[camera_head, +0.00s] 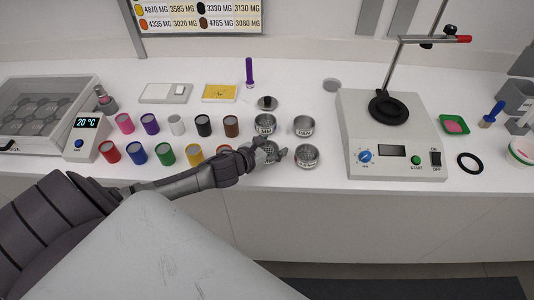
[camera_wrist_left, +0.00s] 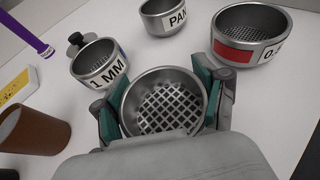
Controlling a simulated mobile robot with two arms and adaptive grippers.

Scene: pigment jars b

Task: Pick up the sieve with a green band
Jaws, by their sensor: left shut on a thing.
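A steel sieve with a coarse mesh (camera_wrist_left: 168,108) sits between the green-padded fingers of my left gripper (camera_wrist_left: 160,98), which is shut on it. The outer band of this sieve is hidden, so its colour cannot be told. In the head view, my left gripper (camera_head: 270,154) is at the front of the group of sieves, and the held sieve (camera_head: 270,146) is mostly covered by it. I cannot tell whether it is off the worktop. My right gripper is not in view.
Close around stand the sieve marked 1 MM (camera_wrist_left: 98,62), the pan (camera_wrist_left: 163,15) and a red-banded sieve (camera_wrist_left: 250,38). Coloured jars (camera_head: 194,153) stand to the left, with a brown one (camera_wrist_left: 33,130) nearby. A white device with a stand (camera_head: 390,140) is to the right.

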